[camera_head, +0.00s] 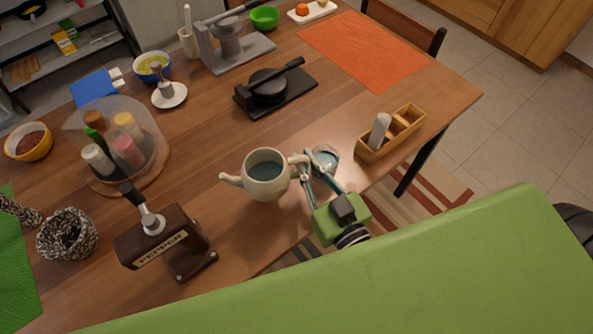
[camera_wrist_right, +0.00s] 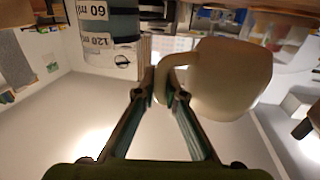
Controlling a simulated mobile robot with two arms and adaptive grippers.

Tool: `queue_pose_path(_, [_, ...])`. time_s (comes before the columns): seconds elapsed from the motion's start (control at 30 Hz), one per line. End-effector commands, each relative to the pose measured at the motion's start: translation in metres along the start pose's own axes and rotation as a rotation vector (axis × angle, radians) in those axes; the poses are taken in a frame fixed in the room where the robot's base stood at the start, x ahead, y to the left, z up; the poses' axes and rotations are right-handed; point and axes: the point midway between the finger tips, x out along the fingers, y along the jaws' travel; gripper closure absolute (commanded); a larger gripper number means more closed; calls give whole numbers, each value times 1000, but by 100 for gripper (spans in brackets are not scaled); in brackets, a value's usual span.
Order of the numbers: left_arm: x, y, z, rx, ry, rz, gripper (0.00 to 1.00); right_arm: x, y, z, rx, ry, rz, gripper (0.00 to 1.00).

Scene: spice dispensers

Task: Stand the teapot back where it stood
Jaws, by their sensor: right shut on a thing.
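The cream teapot (camera_head: 265,178) is at the front middle of the wooden table in the head view. It is lidless and upright, with blue-grey liquid inside and its spout pointing left. My right gripper (camera_head: 304,172) is at its right side, shut on its handle. In the right wrist view, which looks upside down, the teapot (camera_wrist_right: 228,80) is right of centre with its handle between the fingertips (camera_wrist_right: 165,92). I cannot tell whether its base touches the table. My left gripper is not in view.
A clear measuring cup (camera_head: 325,158) stands close right of my fingers; its markings show in the wrist view (camera_wrist_right: 108,30). A wooden caddy (camera_head: 368,153) is farther right. The pepper dispenser (camera_head: 160,243) and a domed spice carousel (camera_head: 150,180) are left. Bare table lies behind the teapot.

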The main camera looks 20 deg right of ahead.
Motion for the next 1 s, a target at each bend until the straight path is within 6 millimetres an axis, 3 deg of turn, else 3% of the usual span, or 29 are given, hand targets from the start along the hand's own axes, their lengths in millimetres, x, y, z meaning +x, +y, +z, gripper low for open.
queue_pose_path(0.33, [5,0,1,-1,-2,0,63,21,-13,28,3,6,1,100])
queue_pose_path(0.53, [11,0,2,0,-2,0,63,19,-11,54,0,5,1,100])
queue_pose_path(0.93, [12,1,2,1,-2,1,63,19,-11,58,1,6,2,100])
queue_pose_path(0.97, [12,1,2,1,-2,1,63,18,-11,60,-1,2,1,87])
queue_pose_path(1.0, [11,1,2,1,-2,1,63,18,-11,59,-1,2,1,83])
